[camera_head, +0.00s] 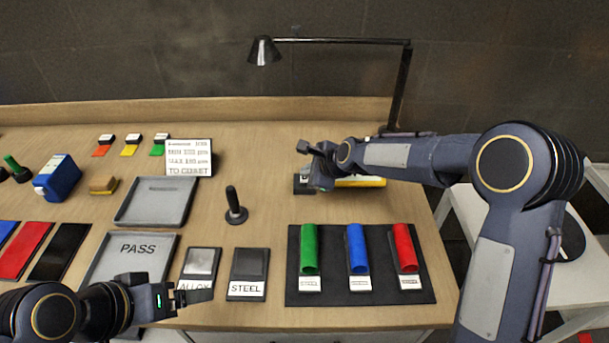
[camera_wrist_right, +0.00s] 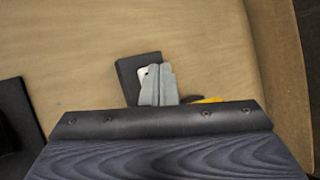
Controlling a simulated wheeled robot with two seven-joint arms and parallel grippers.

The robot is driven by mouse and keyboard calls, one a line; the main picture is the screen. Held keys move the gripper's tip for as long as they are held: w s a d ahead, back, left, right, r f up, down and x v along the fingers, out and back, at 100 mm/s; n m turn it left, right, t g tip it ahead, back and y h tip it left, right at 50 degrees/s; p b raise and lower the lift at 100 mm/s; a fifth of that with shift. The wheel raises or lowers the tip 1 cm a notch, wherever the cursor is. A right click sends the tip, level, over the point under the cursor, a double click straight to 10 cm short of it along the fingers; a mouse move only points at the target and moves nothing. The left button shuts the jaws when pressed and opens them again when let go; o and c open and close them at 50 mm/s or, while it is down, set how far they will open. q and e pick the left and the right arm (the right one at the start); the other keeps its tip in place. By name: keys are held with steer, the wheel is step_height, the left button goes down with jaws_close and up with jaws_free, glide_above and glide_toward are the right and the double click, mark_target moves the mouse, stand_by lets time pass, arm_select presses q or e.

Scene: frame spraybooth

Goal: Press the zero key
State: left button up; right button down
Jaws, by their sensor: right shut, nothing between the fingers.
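My right gripper (camera_head: 316,180) is shut and empty, over a small dark device (camera_head: 302,186) at the back right of the bench. In the right wrist view, the closed grey fingertips (camera_wrist_right: 157,85) cover part of this dark block (camera_wrist_right: 128,72). A small white patch shows beside the fingertips. I cannot make out a zero key, and I cannot tell whether the fingers touch the device. A yellow item (camera_head: 362,182) lies just right of it, partly under my arm. My left gripper (camera_head: 190,297) is low by the ALLOY plate; its jaw opening is unclear.
A black mat (camera_head: 427,291) holds green, blue and red cylinders in front of my right gripper. A black upright handle (camera_head: 235,208), a grey tray (camera_head: 128,213) and a text card (camera_head: 189,158) stand to its left. A lamp (camera_head: 400,85) rises behind my right arm.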

steer(key=shift+r, duration=0.5)
steer(key=shift+r, duration=0.1)
step_height(320, 180, up, 5)
steer(key=p, duration=0.4)
steer(key=shift+p, duration=0.35)
